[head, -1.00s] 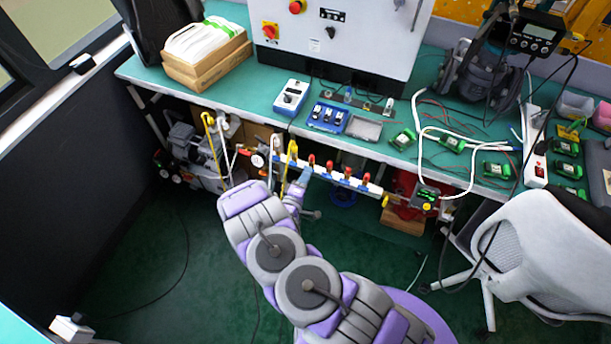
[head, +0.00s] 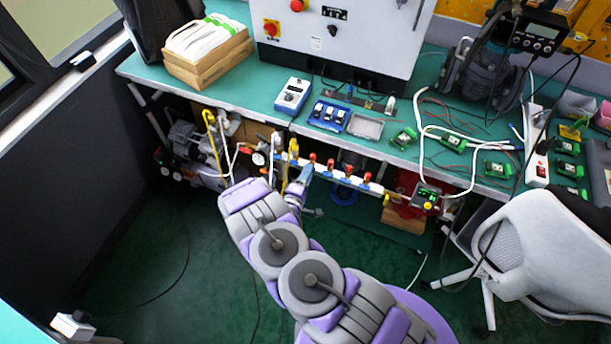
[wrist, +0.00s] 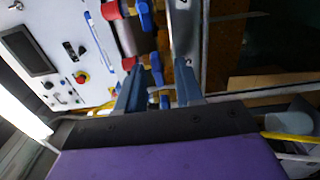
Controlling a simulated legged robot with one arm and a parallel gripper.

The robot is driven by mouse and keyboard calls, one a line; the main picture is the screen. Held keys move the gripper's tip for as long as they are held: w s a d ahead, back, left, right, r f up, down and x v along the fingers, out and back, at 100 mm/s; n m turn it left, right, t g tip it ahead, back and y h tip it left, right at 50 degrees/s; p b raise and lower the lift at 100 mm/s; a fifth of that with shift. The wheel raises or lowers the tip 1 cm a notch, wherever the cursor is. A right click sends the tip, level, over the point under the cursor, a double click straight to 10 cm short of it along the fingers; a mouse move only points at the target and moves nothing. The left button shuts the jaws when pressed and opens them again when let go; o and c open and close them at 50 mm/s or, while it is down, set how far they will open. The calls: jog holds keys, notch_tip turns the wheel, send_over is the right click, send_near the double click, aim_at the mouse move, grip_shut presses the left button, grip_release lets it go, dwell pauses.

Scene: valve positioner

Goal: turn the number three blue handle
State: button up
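A white pipe (head: 329,170) with red valve bodies and several blue handles runs under the front edge of the bench. My gripper (head: 307,171) is at the left part of this pipe in the head view, overlapping it. In the wrist view my gripper (wrist: 161,76) has its two blue-grey fingers apart. A blue handle (wrist: 155,66) shows near and partly between the fingertips; contact cannot be told. Another blue handle (wrist: 145,15) is beyond it, beside a red valve body (wrist: 112,10). No handle number is legible.
The green bench (head: 265,98) carries a white control panel (head: 345,35), small devices and cables. Yellow hoses (head: 211,135) and gauges are left of the pipe. An office chair (head: 540,245) stands at right.

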jog(key=p+v, duration=0.2)
jog(key=v, duration=1.5)
jog(key=shift+s, duration=0.2)
jog(key=shift+w+a, duration=0.1)
jog(key=shift+a, duration=0.05)
